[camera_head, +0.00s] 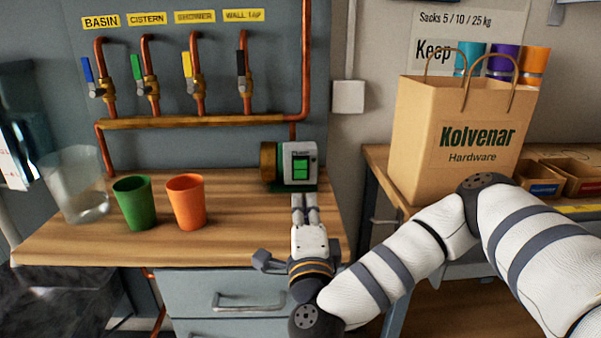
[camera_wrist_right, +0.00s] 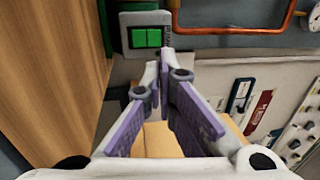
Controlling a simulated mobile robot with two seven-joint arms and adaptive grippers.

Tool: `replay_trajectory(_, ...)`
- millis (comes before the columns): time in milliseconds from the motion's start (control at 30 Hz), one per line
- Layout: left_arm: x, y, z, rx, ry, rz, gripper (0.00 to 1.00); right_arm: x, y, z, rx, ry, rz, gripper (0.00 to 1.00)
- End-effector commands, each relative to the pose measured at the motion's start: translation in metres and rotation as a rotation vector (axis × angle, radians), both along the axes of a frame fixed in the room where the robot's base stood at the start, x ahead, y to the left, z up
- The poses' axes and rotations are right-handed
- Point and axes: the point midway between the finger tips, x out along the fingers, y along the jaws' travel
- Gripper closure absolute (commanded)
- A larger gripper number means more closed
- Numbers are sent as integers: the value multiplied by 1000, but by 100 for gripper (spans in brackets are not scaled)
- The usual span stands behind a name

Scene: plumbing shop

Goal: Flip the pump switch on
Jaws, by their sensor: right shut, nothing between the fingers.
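The pump (camera_head: 270,165) stands at the back right of the wooden counter, with a white switch box on its front. The box carries a green rocker switch (camera_head: 300,168), which also shows in the right wrist view (camera_wrist_right: 146,37). I cannot tell which way the rocker is tipped. My right gripper (camera_head: 306,198) is shut and empty just in front of the switch box, pointing at it. In the wrist view its fingertips (camera_wrist_right: 157,62) are just below the rocker; I cannot tell whether they touch the box. My left gripper is not in view.
A green cup (camera_head: 134,203), an orange cup (camera_head: 186,201) and a clear container (camera_head: 78,186) stand on the counter (camera_head: 235,225) to the left. Copper pipes with several labelled valves run along the wall above. A paper bag (camera_head: 460,150) stands on the right bench.

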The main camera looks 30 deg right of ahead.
Motion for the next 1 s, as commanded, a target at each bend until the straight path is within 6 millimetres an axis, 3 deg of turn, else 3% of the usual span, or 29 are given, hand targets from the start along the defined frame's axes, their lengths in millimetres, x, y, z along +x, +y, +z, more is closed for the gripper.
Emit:
replay_trajectory(167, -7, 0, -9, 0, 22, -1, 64, 17, -3, -1, 1, 5, 15, 100)
replay_trajectory(300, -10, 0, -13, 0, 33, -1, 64, 26, -17, 6, -7, -4, -6, 100)
replay_trajectory(700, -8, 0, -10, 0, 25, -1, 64, 90, -58, 17, -1, -1, -6, 100)
replay_trajectory(1000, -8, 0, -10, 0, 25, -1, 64, 100, -63, 19, 0, 0, -3, 100)
